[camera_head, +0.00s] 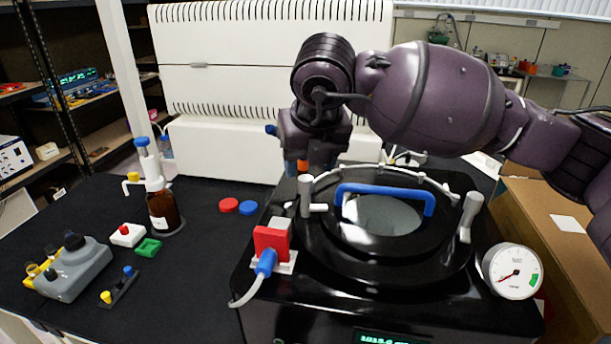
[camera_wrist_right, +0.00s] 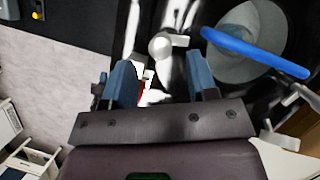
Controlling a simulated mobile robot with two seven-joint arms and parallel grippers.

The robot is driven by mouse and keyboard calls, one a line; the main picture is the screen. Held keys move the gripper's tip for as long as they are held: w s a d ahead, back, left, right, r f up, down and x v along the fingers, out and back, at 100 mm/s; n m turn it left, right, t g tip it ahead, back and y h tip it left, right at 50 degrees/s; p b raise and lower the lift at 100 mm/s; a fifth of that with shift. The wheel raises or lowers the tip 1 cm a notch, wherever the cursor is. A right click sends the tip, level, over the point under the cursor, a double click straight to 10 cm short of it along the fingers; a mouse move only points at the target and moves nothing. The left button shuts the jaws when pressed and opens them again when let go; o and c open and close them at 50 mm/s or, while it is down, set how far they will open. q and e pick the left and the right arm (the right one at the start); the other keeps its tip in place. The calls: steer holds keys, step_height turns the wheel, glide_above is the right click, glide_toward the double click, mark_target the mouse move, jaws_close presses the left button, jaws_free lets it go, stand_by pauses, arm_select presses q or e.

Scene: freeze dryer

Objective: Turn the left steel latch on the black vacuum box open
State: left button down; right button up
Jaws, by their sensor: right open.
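The black vacuum box (camera_head: 300,312) stands at the right of the dark bench, with a round lid and a blue handle (camera_head: 385,190) on top. The left steel latch (camera_head: 305,196) is upright at the lid's left side, with a short side arm pointing right. In the right wrist view, the latch's round top (camera_wrist_right: 160,46) shows just beyond the fingertips. My right gripper (camera_head: 300,166) is behind and above the latch in the head view. Its two blue fingers stand apart and empty in the wrist view (camera_wrist_right: 162,75). The right latch (camera_head: 469,216) leans outward. My left gripper is out of view.
A red block with a blue plug (camera_head: 270,244) and cable sits left of the latch. A gauge (camera_head: 514,271) is at the box's right front.

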mark_target(306, 177)
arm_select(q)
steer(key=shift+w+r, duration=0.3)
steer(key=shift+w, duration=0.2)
arm_select(e)
steer(key=shift+x, duration=2.3)
steer(key=shift+c, duration=0.4)
steer(key=c, duration=0.8)
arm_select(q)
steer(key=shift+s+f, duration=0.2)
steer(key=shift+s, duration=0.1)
arm_select(e)
steer(key=shift+c, duration=0.2)
